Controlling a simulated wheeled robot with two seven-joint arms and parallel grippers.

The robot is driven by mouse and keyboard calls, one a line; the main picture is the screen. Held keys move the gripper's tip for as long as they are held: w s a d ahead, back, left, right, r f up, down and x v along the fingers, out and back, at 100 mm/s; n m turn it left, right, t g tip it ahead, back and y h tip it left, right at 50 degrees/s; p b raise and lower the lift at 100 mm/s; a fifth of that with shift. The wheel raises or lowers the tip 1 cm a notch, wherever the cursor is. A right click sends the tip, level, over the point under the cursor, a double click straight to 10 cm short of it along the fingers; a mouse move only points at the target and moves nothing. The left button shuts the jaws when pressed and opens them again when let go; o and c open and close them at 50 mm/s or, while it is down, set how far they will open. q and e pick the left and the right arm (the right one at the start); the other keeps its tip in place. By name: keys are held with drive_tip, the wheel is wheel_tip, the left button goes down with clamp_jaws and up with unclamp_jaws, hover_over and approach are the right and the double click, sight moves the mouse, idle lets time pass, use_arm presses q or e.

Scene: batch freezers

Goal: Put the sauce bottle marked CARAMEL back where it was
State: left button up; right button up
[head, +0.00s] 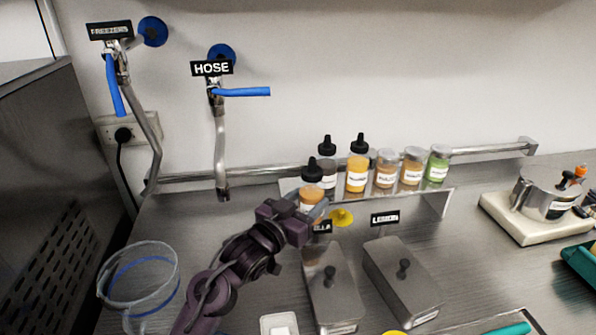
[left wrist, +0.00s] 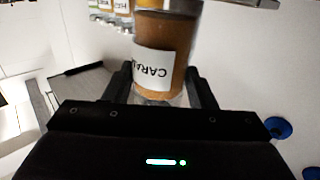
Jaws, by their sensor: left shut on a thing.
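The CARAMEL sauce bottle (head: 312,185), brown with a black nozzle cap, is upright in my left gripper (head: 312,212). In the left wrist view, the bottle (left wrist: 165,50) stands between both fingers with part of its label readable. In the head view it is in front of the left end of the metal rack shelf (head: 436,196). Whether its base touches anything is hidden by the gripper. On the shelf stand a dark sauce bottle (head: 327,165) and a yellow sauce bottle (head: 358,167), both black-capped. My right gripper is not in view.
Jars (head: 387,168) stand right of the bottles. Two lidded steel containers (head: 400,280) and a yellow round item (head: 341,217) are in front of the shelf. A clear bucket (head: 140,285) is at left, a pot on a scale (head: 535,222) at right. Hose valves hang on the wall.

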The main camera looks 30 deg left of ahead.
use_arm(q)
drive_tip(key=w+a, duration=0.1)
drive_tip(key=w, duration=0.1)
drive_tip(key=w+a+p, duration=0.1)
drive_tip(key=w+a, duration=0.2)
drive_tip(key=w, duration=0.1)
drive_tip(key=shift+w+a, duration=0.1)
drive_tip(key=shift+a, duration=0.2)
drive_tip(key=shift+w+a, duration=0.1)
drive_tip(key=shift+w, duration=0.05)
drive_tip(key=shift+w+a+p, duration=0.25)
drive_tip(key=shift+w+p, duration=0.05)
drive_tip(key=shift+p, duration=0.1)
drive_tip(key=shift+w+a+r+p, duration=0.15)
drive_tip(key=shift+w+a+p, duration=0.2)
drive_tip(key=shift+w+a, duration=0.6)
drive_tip(key=shift+w+f+p, duration=0.25)
drive_tip(key=shift+w+p, duration=0.1)
drive_tip(key=shift+a+f, duration=0.1)
drive_tip(key=shift+f, duration=0.15)
drive_tip(key=shift+s, duration=0.15)
drive_tip(key=shift+f, duration=0.15)
drive_tip(key=o, duration=0.9)
drive_tip(key=shift+f, duration=0.1)
drive_tip(key=shift+o, duration=0.4)
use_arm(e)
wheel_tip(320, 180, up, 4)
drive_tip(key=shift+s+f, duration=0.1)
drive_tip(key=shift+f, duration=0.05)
